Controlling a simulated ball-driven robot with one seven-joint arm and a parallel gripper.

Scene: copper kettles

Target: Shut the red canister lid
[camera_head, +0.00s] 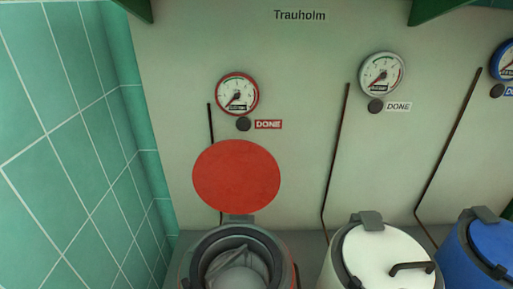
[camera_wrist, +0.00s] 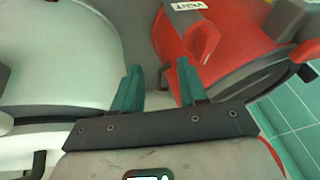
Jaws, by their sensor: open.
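The red canister (camera_head: 283,255) stands at the bottom of the head view with its mouth uncovered. Its round red lid (camera_head: 237,177) stands raised behind the mouth, at the grey hinge, in front of the pale wall. Something grey and crumpled shows inside the canister. In the wrist view my gripper (camera_wrist: 158,86) is open, with two teal fingers apart and nothing between them. A red surface with a red handle (camera_wrist: 203,43) and a white label is just beyond the right finger; I cannot tell whether this is lid or body. My gripper is not in the head view.
A white canister (camera_head: 385,262) with its lid down stands right of the red one, and a blue canister (camera_head: 488,250) farther right. Gauges with DONE labels (camera_head: 268,124) are on the wall. A green tiled wall (camera_head: 70,150) bounds the left side.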

